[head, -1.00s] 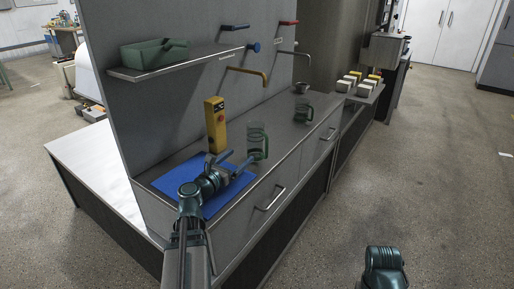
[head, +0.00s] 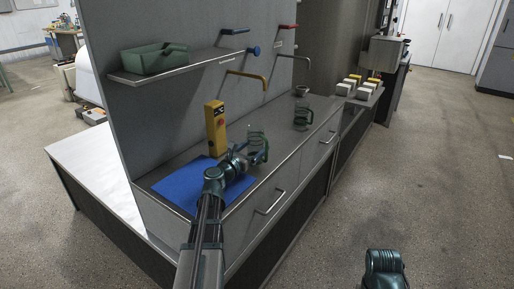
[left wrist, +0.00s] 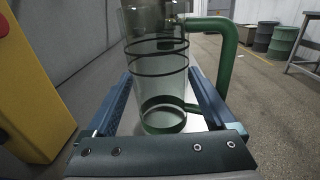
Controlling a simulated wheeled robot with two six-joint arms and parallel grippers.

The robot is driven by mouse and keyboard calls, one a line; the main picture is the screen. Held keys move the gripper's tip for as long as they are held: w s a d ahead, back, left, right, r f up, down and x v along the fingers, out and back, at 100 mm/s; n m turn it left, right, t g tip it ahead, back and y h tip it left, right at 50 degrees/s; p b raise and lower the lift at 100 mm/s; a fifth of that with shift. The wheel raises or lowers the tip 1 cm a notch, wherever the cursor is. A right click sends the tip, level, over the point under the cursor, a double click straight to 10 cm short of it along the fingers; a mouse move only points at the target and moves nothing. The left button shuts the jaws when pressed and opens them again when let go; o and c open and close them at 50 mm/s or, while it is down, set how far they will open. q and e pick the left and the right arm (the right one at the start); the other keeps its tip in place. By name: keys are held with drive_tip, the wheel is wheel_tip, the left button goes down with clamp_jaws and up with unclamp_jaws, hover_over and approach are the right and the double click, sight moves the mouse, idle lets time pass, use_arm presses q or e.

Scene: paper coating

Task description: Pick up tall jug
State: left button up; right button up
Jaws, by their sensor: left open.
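The tall jug (head: 256,134) is clear with a green base and green handle, upright on the grey counter. My left gripper (head: 250,156) is open low at the jug, and its fingers cover part of the jug in the head view. In the left wrist view the jug (left wrist: 158,75) stands between the two blue fingers, with dark rings around its body and its handle to the right. Its top is cut off there. I cannot tell whether the fingers touch it. My right gripper is not visible; only part of my right arm shows at the bottom right.
A yellow box with a red button (head: 215,128) stands close left of the jug. A shorter green-handled jug (head: 302,117) stands farther back. A blue mat (head: 186,187) lies at the near end. Taps (head: 250,76) and a shelf (head: 190,62) stick out above the counter.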

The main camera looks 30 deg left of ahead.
sight(259, 142)
use_arm(q)
drive_tip(key=w, duration=0.3)
drive_tip(key=shift+w+r, duration=0.1)
drive_tip(key=shift+w, duration=0.2)
drive_tip(key=c, duration=1.3)
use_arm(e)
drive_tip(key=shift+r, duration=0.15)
use_arm(q)
drive_tip(key=shift+r, duration=0.15)
drive_tip(key=shift+c, duration=0.2)
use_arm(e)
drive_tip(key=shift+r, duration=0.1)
